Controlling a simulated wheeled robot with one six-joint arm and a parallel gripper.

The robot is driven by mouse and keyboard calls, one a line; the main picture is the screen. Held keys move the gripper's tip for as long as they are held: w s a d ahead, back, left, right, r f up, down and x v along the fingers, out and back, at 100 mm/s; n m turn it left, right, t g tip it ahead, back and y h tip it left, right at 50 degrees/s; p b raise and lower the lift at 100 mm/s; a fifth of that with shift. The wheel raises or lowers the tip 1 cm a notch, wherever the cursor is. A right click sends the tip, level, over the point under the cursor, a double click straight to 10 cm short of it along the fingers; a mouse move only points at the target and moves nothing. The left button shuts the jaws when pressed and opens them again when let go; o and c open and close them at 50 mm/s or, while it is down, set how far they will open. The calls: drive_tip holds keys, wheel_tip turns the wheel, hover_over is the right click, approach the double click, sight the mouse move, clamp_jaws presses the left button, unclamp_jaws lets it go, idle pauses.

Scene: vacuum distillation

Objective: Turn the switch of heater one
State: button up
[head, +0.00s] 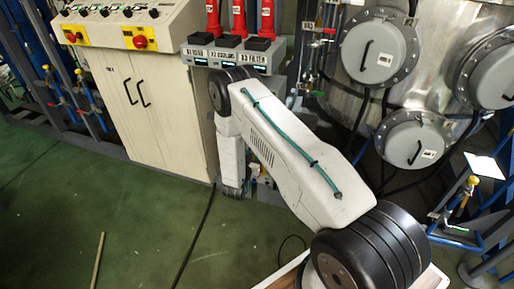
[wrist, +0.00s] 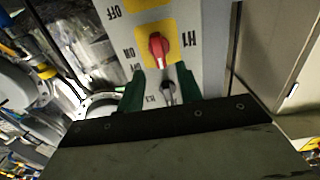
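In the wrist view, the heater one switch is a red rotary knob (wrist: 158,48) on a yellow square plate (wrist: 147,57), on a light grey panel. The label H1 beside it appears upside down, with ON and OFF marks on the left. My gripper (wrist: 160,72) has two green fingers spread apart, with nothing held. Their tips lie just below the knob in the picture, one to each side; I cannot tell the remaining depth. A small grey metal part (wrist: 168,92) shows between the fingers. In the head view, I cannot make out the gripper or this switch behind my arm.
A second yellow plate (wrist: 142,4) is cut off at the top of the wrist view. In the head view, a cream control cabinet (head: 155,105) stands left of my arm and round steel hatches (head: 380,52) stand right. Green floor (head: 110,215) at left is mostly clear.

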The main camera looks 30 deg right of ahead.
drive_tip(key=x, duration=0.4)
drive_tip(key=shift+w+d, duration=0.3)
drive_tip(key=shift+c, duration=0.2)
clamp_jaws()
